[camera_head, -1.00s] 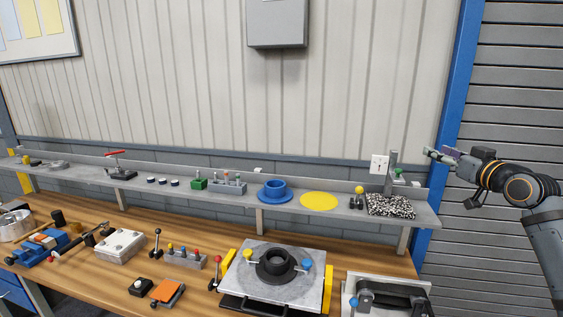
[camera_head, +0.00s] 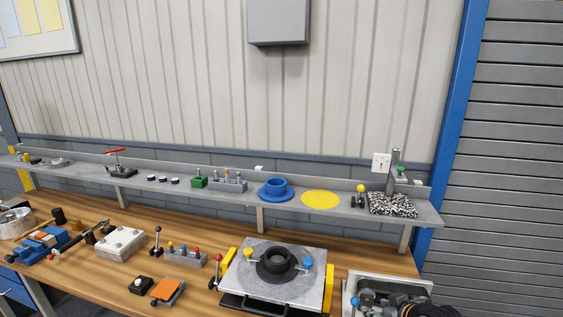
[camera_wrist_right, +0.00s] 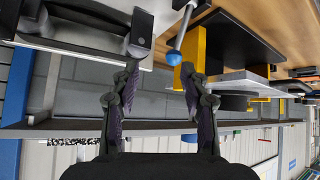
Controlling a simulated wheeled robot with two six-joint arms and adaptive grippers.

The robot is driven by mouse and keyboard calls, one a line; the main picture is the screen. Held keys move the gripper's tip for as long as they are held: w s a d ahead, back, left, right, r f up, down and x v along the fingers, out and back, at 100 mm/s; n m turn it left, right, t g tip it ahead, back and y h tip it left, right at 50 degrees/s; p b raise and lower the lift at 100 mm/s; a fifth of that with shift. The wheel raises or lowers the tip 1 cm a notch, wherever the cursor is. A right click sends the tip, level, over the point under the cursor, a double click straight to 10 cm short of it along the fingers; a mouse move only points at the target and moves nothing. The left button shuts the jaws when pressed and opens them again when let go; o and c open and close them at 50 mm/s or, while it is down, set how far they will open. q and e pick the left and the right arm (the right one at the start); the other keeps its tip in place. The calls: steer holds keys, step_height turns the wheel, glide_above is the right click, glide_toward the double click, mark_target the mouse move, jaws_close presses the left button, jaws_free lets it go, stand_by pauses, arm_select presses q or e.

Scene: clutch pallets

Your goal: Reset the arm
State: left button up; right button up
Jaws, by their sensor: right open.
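My right gripper (camera_wrist_right: 160,82) is open, with its two dark fingers apart and nothing between them in the right wrist view. In the head view, dark parts of my right arm show at the bottom right edge, over the front of a metal fixture (camera_head: 351,284) with a blue-knobbed lever. The fingertips are hard to make out there. In the wrist view, a blue knob (camera_wrist_right: 173,58) and a yellow block (camera_wrist_right: 194,46) appear beyond the fingers. My left gripper is not in view.
The wooden bench (camera_head: 215,290) holds a metal plate with a black ring (camera_head: 275,263), a lever block (camera_head: 184,257) and an orange pad (camera_head: 167,290). The shelf (camera_head: 240,200) above carries a blue flanged part (camera_head: 275,191), a yellow disc (camera_head: 320,200) and a speckled block (camera_head: 392,205).

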steer(key=s+a+f+m+g+h, duration=0.1)
steer(key=s+f+g, duration=0.25)
steer(key=s, duration=0.85)
steer(key=s+f+m+g+h, duration=0.15)
steer(key=s+f, duration=0.35)
steer(key=s, duration=0.6)
step_height(320, 180, down, 29)
steer(key=s+d+g+b, duration=0.2)
steer(key=s+d, duration=0.1)
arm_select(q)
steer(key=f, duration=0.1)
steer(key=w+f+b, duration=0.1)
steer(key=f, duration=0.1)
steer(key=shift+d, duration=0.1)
arm_select(e)
steer(key=s+f, duration=1.7)
steer(key=s, duration=0.1)
steer(key=shift+d+g, duration=0.4)
steer(key=shift+m, duration=0.25)
